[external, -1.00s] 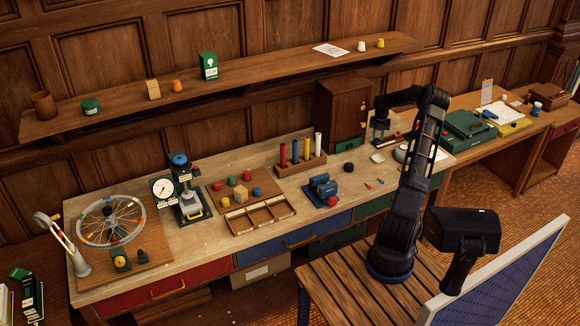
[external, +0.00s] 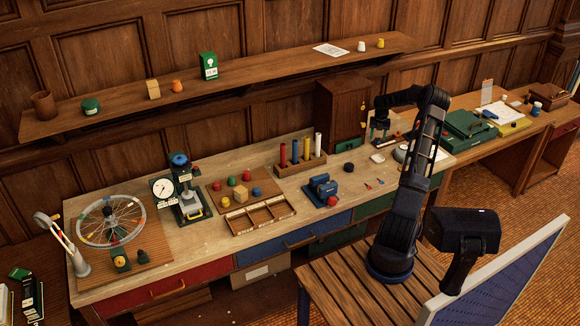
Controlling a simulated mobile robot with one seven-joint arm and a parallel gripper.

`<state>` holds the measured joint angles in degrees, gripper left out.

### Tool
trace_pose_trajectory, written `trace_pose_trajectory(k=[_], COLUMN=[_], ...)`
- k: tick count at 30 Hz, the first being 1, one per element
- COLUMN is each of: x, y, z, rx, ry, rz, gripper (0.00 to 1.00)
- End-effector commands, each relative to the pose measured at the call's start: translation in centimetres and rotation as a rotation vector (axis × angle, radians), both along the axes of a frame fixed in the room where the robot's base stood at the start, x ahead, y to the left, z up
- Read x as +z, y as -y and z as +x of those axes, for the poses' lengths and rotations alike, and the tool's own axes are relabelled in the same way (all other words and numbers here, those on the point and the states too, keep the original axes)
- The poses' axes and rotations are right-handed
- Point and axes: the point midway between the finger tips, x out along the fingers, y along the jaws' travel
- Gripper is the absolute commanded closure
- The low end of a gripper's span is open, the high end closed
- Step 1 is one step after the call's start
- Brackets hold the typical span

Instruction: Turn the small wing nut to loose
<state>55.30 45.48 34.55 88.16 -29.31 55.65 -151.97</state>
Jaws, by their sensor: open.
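My gripper (external: 380,132) hangs at the end of my black arm over the back right part of the workbench (external: 240,279). It is open, and I see nothing held in it. Just below and behind it stands a small wooden board or stand (external: 369,125), partly hidden by my gripper. I cannot make out the small wing nut; it is too small or hidden at this distance. I cannot tell whether my fingers touch anything.
Near my arm lie a white block (external: 377,158), a dark round knob (external: 349,167) and small red-handled pieces (external: 368,185). A wooden cabinet (external: 343,105) stands to the left of my gripper. A blue vise (external: 323,187) sits near the front edge. A green case (external: 468,124) is on the right.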

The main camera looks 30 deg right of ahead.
Motion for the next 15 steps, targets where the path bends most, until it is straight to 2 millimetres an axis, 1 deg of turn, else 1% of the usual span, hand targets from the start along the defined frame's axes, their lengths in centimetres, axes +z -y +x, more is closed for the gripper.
trace_pose_trajectory(k=[4, 7, 15], x=[0.5, 1.6, 6.5], y=[0.0, 0.1, 0.1], z=[0.0, 0.0, 0.0], rx=[0.000, -0.001, 0.000], ry=[0.001, 0.000, 0.002], rz=[-0.001, -0.001, -0.003], gripper=[0.49, 0.49, 0.49])
